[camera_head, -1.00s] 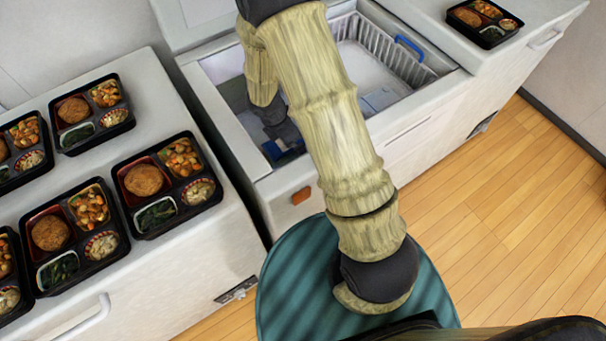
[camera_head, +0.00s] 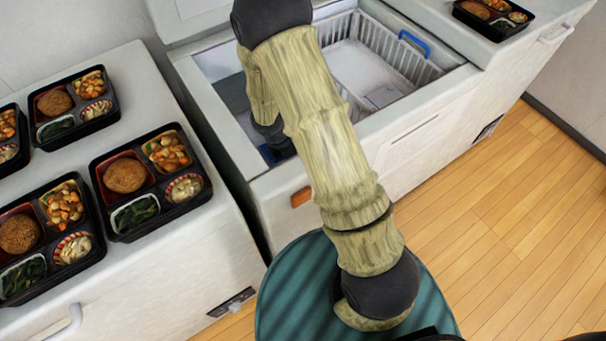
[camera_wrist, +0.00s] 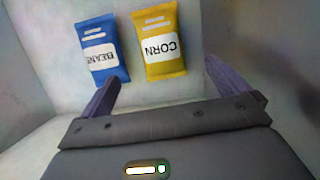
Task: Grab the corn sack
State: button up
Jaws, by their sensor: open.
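In the wrist view the yellow corn sack (camera_wrist: 157,42) lies flat on the pale floor of the freezer, its CORN label upside down. The blue bean sack (camera_wrist: 101,50) lies just to its left, with a small gap between them. My gripper (camera_wrist: 160,88) is open and empty, its two dark fingers spread wide. The corn sack is ahead of the gap between the fingers, and neither finger visibly touches it. In the head view my arm reaches down into the open freezer (camera_head: 247,172). My fingertips and the corn sack are hidden there behind the arm and freezer wall.
A white wire basket (camera_head: 388,50) with a blue handle fills the freezer's right part. Freezer walls close in around my gripper. Bento trays (camera_head: 150,180) stand on the left counter, and another tray (camera_head: 490,17) is at the upper right.

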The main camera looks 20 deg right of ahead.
jog(key=b+x, duration=0.3)
jog(key=x, duration=0.6)
jog(key=shift+f, duration=0.15)
jog(key=b+x, duration=0.2)
jog(key=x, duration=0.3)
jog(key=shift+w, duration=0.1)
jog(key=c, duration=1.3)
notch_tip(320, 180, up, 10)
jog(key=p, duration=0.4)
